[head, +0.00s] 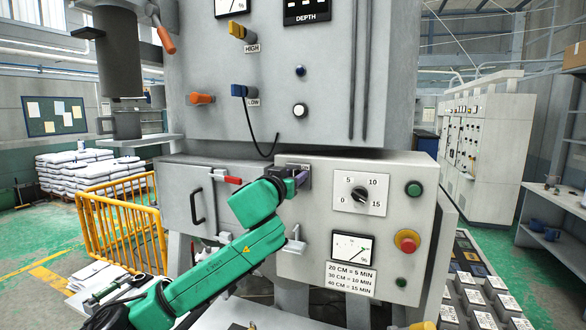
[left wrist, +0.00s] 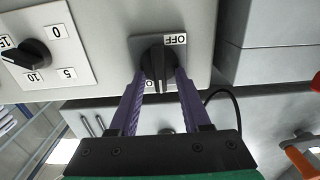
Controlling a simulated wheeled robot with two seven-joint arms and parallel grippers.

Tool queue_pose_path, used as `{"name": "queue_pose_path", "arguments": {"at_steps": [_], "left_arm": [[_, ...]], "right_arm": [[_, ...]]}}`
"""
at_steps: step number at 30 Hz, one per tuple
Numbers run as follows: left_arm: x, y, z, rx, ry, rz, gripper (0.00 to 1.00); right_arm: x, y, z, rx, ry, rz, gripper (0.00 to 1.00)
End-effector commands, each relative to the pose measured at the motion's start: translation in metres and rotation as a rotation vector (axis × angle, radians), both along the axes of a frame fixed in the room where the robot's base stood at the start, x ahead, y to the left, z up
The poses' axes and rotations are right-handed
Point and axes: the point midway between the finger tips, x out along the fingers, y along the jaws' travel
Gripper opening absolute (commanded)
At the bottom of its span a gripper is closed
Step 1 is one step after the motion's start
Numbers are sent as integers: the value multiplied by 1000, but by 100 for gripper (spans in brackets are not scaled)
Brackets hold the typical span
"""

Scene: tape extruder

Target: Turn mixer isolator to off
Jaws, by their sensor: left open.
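The mixer isolator is a black rotary knob (left wrist: 157,66) on a grey plate, seen in the left wrist view. An OFF label is at its upper right, and a partly hidden label starting with O is at its lower left. The knob's bar runs roughly up and down in that view. In the head view the isolator plate (head: 306,170) is at the control box's upper left, with the knob hidden by my gripper. My left gripper (head: 299,180) is open, its purple fingers on either side of the knob. I cannot tell whether they touch it. My right gripper is not in view.
The control box (head: 325,202) also carries a timer dial (head: 360,194), a red emergency button (head: 407,240), green buttons and a gauge (head: 352,247). A grey handle (head: 294,241) sticks out below my gripper. A black cable (head: 262,140) hangs above left.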

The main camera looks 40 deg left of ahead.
Motion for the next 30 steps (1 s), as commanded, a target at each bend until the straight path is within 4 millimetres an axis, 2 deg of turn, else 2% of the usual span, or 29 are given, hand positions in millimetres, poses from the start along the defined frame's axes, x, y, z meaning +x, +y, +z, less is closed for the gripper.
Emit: {"name": "queue_pose_path", "arguments": {"at_steps": [3, 5, 6, 7, 20, 30], "left_arm": [[0, 0, -1, 0, 0, 0, 48], [0, 0, -1, 0, 0, 0, 25], [-1, 0, -1, 0, 0, 0, 9], [-1, 0, -1, 0, 0, 0, 0], [-1, 0, -1, -38, -13, 0, 0], [-2, 3, -3, -234, -82, -2, 0]], "right_arm": [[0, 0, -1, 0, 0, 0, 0], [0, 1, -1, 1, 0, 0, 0], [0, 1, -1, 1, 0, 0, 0], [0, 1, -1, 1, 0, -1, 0], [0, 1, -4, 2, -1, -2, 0], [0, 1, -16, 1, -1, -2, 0]]}}
